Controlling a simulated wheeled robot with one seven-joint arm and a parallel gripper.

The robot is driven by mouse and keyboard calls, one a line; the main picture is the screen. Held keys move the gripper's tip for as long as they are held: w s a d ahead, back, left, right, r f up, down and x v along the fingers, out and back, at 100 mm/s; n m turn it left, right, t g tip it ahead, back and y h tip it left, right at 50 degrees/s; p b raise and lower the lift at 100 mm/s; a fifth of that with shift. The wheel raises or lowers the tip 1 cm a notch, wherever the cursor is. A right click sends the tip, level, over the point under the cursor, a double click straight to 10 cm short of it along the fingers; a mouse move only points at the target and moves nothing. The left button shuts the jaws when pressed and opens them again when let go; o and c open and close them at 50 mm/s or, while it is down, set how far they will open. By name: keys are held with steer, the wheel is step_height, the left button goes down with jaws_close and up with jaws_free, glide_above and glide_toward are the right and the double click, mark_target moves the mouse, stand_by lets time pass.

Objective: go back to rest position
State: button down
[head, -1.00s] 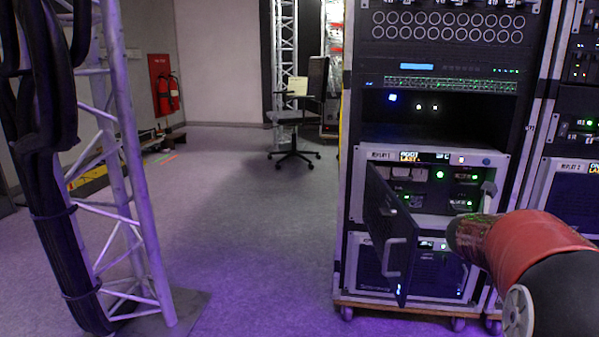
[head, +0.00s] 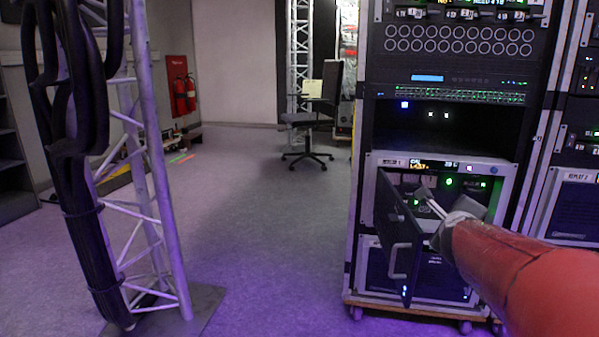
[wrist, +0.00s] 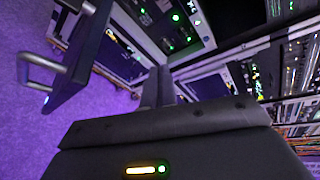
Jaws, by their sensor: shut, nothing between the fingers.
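My gripper (head: 428,203) is shut and empty at the end of my red arm, on the right of the head view. It is in front of the replay unit (head: 440,185) in the rack, just right of that unit's open door. The dark door (head: 395,235) with its pale handle (head: 399,258) swings out to the left. In the wrist view the door (wrist: 80,60) is at upper left, apart from my gripper (wrist: 165,85). I cannot see anything held.
The rack (head: 362,130) stands on a wheeled wooden base (head: 400,309). A truss (head: 160,190) with black cables (head: 80,200) rises at the left. An office chair (head: 308,125) stands at the back. The floor (head: 260,220) between truss and rack is clear.

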steer(key=s+a+r+n+g+y+p, duration=0.1)
steer(key=s+a+n+y+p, duration=0.15)
steer(key=s+a+n, duration=0.35)
steer(key=s+a+r+n+g+y+p, duration=0.1)
steer(key=s+a+n+y, duration=0.25)
steer(key=a+n, duration=0.45)
steer(key=s+a+f+n+g+p, duration=0.1)
steer(key=s+f+n+g+p, duration=0.1)
steer(key=s+n, duration=0.4)
steer(key=s+a+f+n+g+p, duration=0.1)
steer(key=s+f+n+g, duration=0.2)
steer(key=s+n, duration=0.4)
steer(key=s+f, duration=0.1)
steer(key=s, duration=0.4)
steer(key=shift+a+g+p, duration=0.3)
steer(key=shift+p, duration=0.05)
steer(key=shift+w, duration=0.1)
